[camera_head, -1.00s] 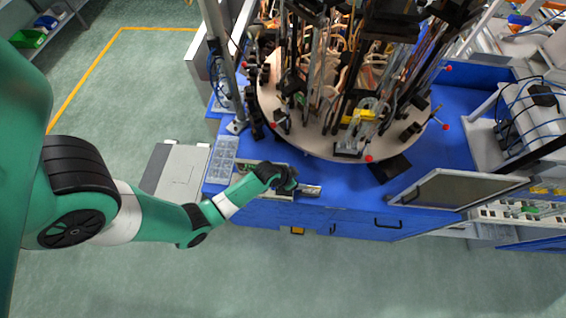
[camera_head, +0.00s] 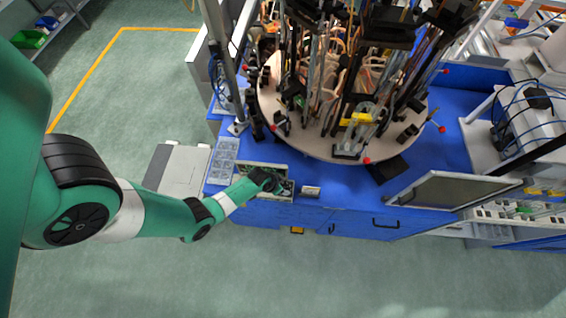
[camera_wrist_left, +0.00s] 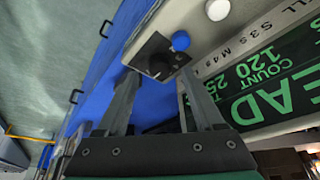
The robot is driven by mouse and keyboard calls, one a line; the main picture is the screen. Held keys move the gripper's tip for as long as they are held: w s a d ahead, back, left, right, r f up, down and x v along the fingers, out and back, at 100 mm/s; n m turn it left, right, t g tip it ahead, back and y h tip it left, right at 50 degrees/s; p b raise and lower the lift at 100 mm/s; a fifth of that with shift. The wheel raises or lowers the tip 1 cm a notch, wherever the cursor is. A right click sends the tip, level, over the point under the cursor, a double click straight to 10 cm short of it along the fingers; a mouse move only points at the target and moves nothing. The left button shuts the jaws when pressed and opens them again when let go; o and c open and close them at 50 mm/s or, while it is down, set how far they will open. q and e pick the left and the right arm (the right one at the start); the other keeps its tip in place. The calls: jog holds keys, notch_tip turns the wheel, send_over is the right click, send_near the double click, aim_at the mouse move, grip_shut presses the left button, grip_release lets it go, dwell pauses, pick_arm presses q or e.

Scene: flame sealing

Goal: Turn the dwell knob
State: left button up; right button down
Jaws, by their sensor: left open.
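In the left wrist view, a dark round knob (camera_wrist_left: 158,62) sits on a black square plate at the corner of a pale panel (camera_wrist_left: 196,22). I take it for the dwell knob. My left gripper (camera_wrist_left: 158,74) is open, with one finger on each side of the knob; whether the fingers touch it I cannot tell. In the head view my left gripper (camera_head: 272,184) is over the small control panel (camera_head: 282,197) on the front edge of the blue machine, and it hides the knob there. My right gripper is not in view.
A blue button (camera_wrist_left: 181,41) and a white button (camera_wrist_left: 217,10) sit close to the knob. A green-lettered display (camera_wrist_left: 268,83) is beside the panel. A round turntable (camera_head: 315,147) with upright tooling stands behind. A small pale block (camera_head: 311,192) lies right of the control panel.

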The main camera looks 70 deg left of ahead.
pick_arm(q)
jog(key=shift+b+x, duration=0.35)
jog(key=shift+x, duration=0.85)
grip_shut()
